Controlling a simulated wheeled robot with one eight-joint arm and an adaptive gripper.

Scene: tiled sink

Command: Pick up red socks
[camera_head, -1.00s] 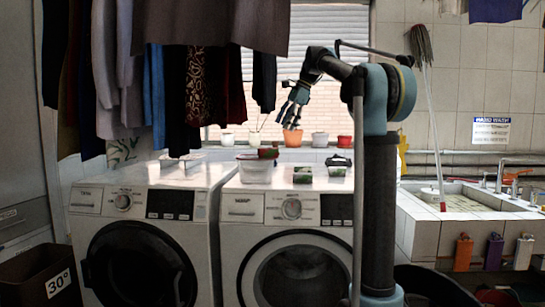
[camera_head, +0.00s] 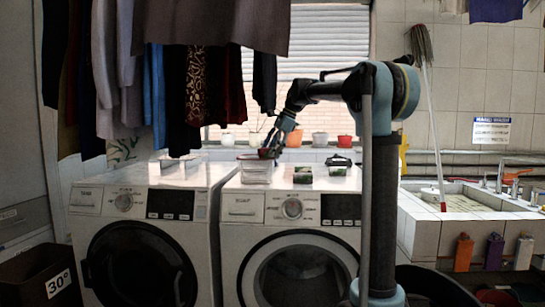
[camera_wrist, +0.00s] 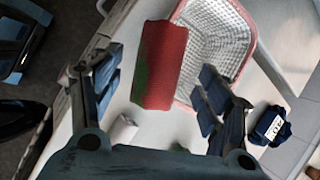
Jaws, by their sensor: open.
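The red socks, a rolled red bundle (camera_wrist: 165,58) with a green patch on one side, lie against the rim of a container with a red edge and pale textured inside (camera_wrist: 225,35) in the wrist view. In the head view a small red patch of the socks (camera_head: 265,153) shows at the tub (camera_head: 255,172) on the right washing machine. My gripper (camera_wrist: 160,88) is open, with one finger on each side of the socks' near end. In the head view my gripper (camera_head: 272,143) points down just above the tub. I cannot tell whether the fingers touch the socks.
A dark blue bundle with a white tag (camera_wrist: 270,127) lies right of the fingers. Small tubs (camera_head: 303,174) stand on the right washing machine (camera_head: 290,235). Flower pots (camera_head: 320,139) line the sill behind. Clothes (camera_head: 200,85) hang above left. A sink (camera_head: 465,197) is at right.

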